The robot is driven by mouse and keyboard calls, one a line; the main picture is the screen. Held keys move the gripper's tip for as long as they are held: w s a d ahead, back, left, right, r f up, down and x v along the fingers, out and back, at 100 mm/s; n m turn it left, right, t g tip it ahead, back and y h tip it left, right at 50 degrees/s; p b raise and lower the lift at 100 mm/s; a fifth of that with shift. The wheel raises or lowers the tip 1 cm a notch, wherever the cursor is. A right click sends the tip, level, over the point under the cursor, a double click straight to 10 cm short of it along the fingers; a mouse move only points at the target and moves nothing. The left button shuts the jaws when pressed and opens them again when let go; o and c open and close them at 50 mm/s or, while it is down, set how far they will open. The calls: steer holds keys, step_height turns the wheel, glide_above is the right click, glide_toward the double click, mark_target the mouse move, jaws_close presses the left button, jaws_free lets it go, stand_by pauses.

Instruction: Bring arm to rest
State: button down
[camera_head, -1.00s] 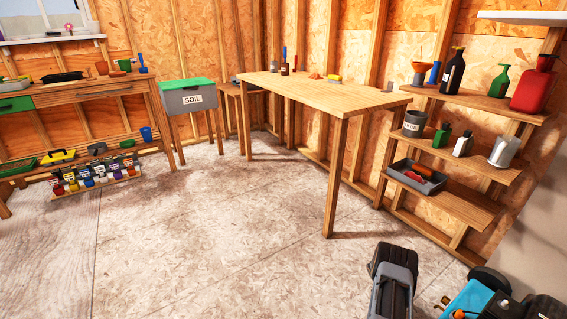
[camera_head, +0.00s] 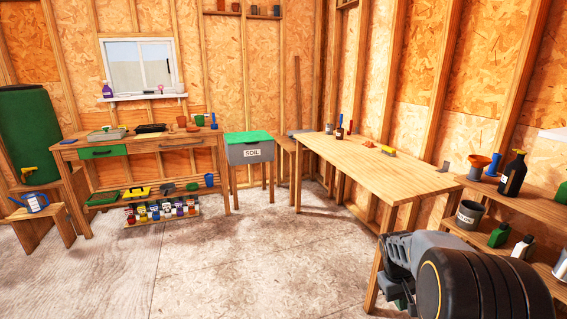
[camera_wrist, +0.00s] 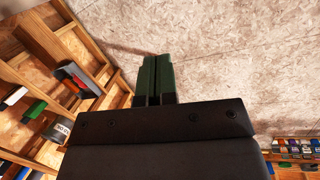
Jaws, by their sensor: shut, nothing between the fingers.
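My gripper (camera_wrist: 157,78) shows in the wrist view with its two dark green fingers pressed together and nothing between them. It hangs over the bare floor, with the shelf unit to its left in that view. In the head view my arm (camera_head: 465,280) fills the lower right, in front of the wooden table and the shelves. A small green part at the arm's lower left there may be a fingertip. Most of the gripper is hidden behind the arm in that view.
A wooden table (camera_head: 385,170) stands right of centre. The shelf unit (camera_head: 540,212) with bottles and a can is at the right. A potting bench (camera_head: 140,148), soil bin (camera_head: 250,152) and green barrel (camera_head: 28,130) stand further back. The floor (camera_head: 230,265) at left and middle is clear.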

steer(key=s+a+r+t+y+p, duration=0.1)
steer(key=s+a+r+p, duration=0.3)
steer(key=r, duration=0.4)
steer(key=s+a+r+t+p, duration=0.2)
steer(key=s+a+r+p, duration=0.3)
steer(key=r, duration=0.3)
steer(key=s+a+r+t+y+p, duration=0.1)
steer(key=s+a+r+t+p, duration=0.1)
steer(key=s+a+r+p, duration=0.2)
steer(key=a+r, duration=0.3)
steer(key=r, duration=0.2)
steer(key=shift+s+m+y, duration=0.25)
steer(key=shift+m+y, duration=0.05)
steer(key=shift+m, duration=0.1)
